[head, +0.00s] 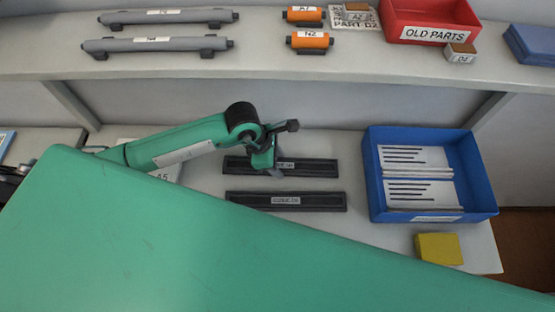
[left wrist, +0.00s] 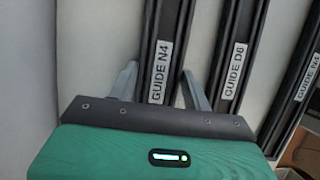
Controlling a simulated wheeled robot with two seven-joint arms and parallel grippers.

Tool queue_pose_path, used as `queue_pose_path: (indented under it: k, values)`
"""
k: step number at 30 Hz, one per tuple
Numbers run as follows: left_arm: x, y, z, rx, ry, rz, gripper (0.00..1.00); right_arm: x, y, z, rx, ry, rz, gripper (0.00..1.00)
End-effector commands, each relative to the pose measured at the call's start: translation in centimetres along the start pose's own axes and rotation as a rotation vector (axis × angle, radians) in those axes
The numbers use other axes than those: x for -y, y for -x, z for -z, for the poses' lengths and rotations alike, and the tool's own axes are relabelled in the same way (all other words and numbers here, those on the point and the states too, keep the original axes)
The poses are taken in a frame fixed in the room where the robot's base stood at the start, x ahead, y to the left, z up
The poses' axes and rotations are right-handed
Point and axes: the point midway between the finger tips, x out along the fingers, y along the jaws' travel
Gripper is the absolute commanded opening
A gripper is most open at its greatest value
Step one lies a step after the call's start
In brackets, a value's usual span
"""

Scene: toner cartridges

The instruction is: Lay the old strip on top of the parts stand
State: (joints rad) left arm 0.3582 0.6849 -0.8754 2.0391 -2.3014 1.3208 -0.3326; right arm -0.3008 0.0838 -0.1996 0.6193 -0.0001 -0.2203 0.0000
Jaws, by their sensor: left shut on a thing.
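Two long black strips lie parallel on the lower table, a far strip (head: 318,169) and a near strip (head: 285,201). My left gripper (head: 272,165) is over the far strip, by its label. In the left wrist view its fingers (left wrist: 160,90) are shut on a black strip labelled GUIDE N4 (left wrist: 173,28). To its right are a strip labelled GUIDE D6 (left wrist: 240,45) and another strip labelled GUIDE N4 (left wrist: 305,85). I cannot tell which label each head-view strip carries, nor which thing is the parts stand. My right gripper is not in view.
A blue bin (head: 480,180) with white labelled packs stands right of the strips, a yellow block (head: 438,248) in front of it. The upper shelf (head: 200,68) holds grey rollers (head: 165,43), orange cartridges (head: 310,41) and a red OLD PARTS bin (head: 428,14).

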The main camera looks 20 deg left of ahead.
Motion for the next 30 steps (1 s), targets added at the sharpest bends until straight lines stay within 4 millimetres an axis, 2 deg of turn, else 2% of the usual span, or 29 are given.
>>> queue_pose_path:
  k: [10, 11, 14, 25, 30]
  values:
    - [0.0, -0.7, 0.3, 0.001, -0.002, -0.001, 0.25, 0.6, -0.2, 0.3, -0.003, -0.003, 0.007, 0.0]
    - [0.0, -0.7, 0.3, 0.001, -0.001, -0.001, 0.53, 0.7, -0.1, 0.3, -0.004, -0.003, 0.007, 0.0]
    - [0.0, -0.6, 0.2, 0.001, -0.001, -0.001, 0.71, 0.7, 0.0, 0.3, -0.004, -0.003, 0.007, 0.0]
    - [-0.1, -0.2, 0.2, 0.001, -0.002, -0.002, 0.71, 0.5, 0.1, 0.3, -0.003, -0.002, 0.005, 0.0]
    - [-0.1, 2.5, 0.3, 0.001, -0.004, -0.005, 0.71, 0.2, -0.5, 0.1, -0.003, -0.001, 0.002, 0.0]
